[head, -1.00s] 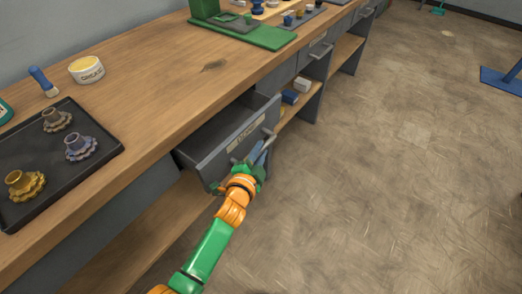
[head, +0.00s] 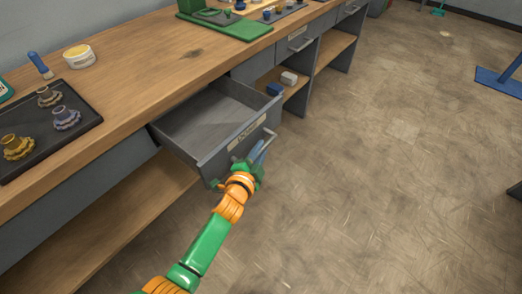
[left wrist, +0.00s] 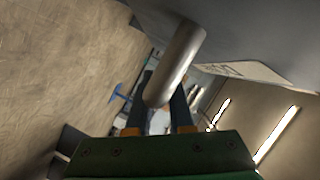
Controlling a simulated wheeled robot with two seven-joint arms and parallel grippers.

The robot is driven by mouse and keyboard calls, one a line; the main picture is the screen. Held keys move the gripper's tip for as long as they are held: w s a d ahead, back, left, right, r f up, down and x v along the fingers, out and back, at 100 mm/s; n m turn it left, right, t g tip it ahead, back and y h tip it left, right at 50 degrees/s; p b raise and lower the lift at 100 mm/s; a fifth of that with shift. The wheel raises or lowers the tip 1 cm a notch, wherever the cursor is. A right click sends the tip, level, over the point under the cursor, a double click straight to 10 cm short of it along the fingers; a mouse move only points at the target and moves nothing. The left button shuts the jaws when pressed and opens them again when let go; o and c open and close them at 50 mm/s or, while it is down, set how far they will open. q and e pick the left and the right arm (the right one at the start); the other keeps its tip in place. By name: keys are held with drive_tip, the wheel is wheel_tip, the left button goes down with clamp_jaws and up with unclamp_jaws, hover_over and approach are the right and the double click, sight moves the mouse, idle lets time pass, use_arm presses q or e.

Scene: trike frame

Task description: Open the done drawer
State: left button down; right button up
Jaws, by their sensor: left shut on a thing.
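The done drawer (head: 218,118) is a grey drawer pulled out from under the wooden bench, with a label on its front. Its inside shows and looks empty. My left gripper (head: 258,154) is at the drawer's front, shut on the bar handle (head: 270,135). In the left wrist view the metal handle (left wrist: 178,62) lies between the two dark fingers (left wrist: 165,108), with the drawer front (left wrist: 245,35) beside it. My right gripper is not in view.
The bench top (head: 150,75) carries a black tray (head: 82,135) with several flanged parts, a grease tub (head: 79,56) and a brush (head: 40,65). Another closed drawer (head: 298,42) and shelf boxes (head: 281,84) are farther along.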

use_arm(q)
drive_tip(key=c, duration=0.8)
unclamp_jaws()
drive_tip(key=shift+a+f, duration=0.15)
drive_tip(key=shift+s, duration=0.1)
drive_tip(key=p+v, duration=0.2)
drive_tip(key=v, duration=0.5)
